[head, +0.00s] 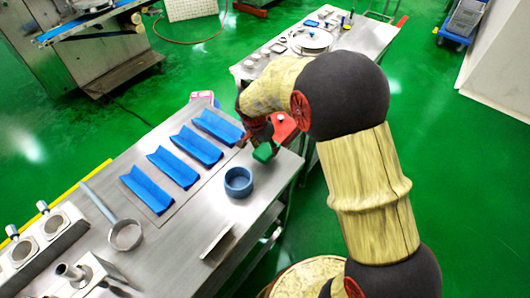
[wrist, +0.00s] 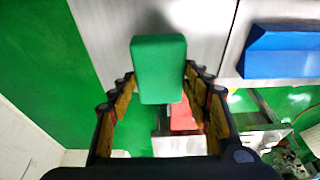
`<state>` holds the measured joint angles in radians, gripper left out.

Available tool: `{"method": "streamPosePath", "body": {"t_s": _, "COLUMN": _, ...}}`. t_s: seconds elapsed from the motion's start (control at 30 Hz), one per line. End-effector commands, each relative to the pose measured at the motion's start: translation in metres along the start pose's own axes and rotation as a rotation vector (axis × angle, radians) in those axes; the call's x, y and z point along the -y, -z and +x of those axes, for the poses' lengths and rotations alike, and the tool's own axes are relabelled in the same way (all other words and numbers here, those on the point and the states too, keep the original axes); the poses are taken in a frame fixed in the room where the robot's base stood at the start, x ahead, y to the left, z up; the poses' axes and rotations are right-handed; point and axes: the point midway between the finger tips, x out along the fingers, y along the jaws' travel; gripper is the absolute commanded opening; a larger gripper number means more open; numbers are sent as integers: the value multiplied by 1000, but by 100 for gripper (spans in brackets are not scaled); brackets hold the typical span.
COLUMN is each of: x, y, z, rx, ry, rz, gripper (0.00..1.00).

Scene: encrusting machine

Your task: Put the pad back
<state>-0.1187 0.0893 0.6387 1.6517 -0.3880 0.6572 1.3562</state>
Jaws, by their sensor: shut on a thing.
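The green pad (head: 265,152) is a small block held at the end of my arm, near the right end of the steel table. My gripper (head: 256,141) is shut on it. In the wrist view the pad (wrist: 158,70) sits between the two fingers of my gripper (wrist: 160,82), its near face towards the camera. Whether the pad is touching the tabletop or just above it I cannot tell. A red thing (head: 284,128) lies just beyond my gripper, partly hidden by it; it also shows below the pad in the wrist view (wrist: 183,117).
A blue bowl (head: 238,182) stands on the table (head: 190,228) just left of the pad. Several blue trays (head: 198,147) lie in a row further left, with a long-handled sieve (head: 125,235). A second table (head: 350,42) with dishes stands behind my arm.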

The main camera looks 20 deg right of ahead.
Motion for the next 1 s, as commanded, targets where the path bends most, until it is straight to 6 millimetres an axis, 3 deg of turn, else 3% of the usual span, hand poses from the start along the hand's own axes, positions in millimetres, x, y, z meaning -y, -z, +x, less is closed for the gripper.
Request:
{"method": "streamPosePath", "body": {"t_s": 0.17, "x": 5, "y": 2, "z": 8, "rx": 0, "ry": 0, "rz": 0, "gripper": 28}}
{"method": "streamPosePath", "body": {"t_s": 0.4, "x": 6, "y": -6, "z": 39, "rx": 0, "ry": -1, "rz": -2, "gripper": 28}}
{"method": "streamPosePath", "body": {"t_s": 0.83, "x": 6, "y": -7, "z": 44, "rx": -1, "ry": 0, "rz": 0, "gripper": 28}}
{"method": "streamPosePath", "body": {"t_s": 0.87, "x": 6, "y": -7, "z": 43, "rx": 0, "ry": 0, "rz": -1, "gripper": 50}}
{"method": "streamPosePath", "body": {"t_s": 1.0, "x": 6, "y": -7, "z": 42, "rx": 0, "ry": 0, "rz": -1, "gripper": 58}}
